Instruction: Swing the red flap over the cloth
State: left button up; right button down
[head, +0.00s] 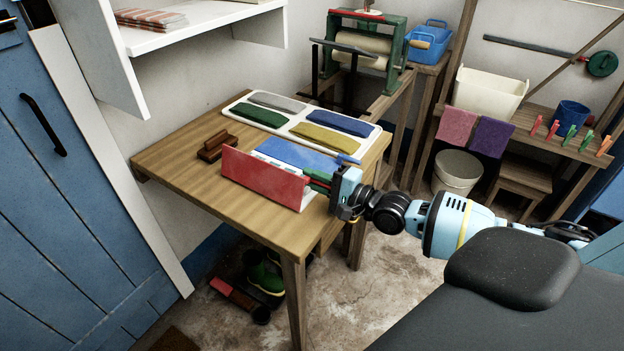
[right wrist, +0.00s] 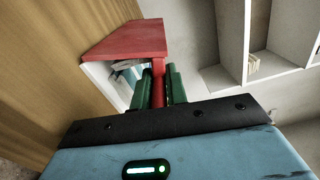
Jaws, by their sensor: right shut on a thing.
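The red flap (head: 262,182) stands raised, nearly upright, along the front side of a folding board on the wooden table. A blue cloth (head: 300,154) lies flat on the board just behind it, its near part hidden by the flap. My right gripper (head: 318,179) reaches in from the right at the flap's right end. In the right wrist view, its green fingers (right wrist: 159,88) are shut on a red bar (right wrist: 158,82) joined to the red flap (right wrist: 125,42). My left gripper is not in view.
A white tray (head: 290,129) with several folded cloths lies behind the board. A brown wooden block (head: 215,147) sits at the left. The front left of the table (head: 185,165) is clear. A white shelf (head: 200,22) overhangs the back left.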

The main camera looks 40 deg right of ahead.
jog(key=shift+w+d+f+b, duration=0.15)
jog(key=shift+d+f+b, duration=0.15)
jog(key=shift+d, duration=0.05)
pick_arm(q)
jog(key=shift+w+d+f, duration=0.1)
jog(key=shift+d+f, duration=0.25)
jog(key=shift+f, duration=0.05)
pick_arm(e)
jog(key=shift+d+f, duration=0.1)
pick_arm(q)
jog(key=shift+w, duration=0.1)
pick_arm(e)
jog(key=shift+d+f, duration=0.1)
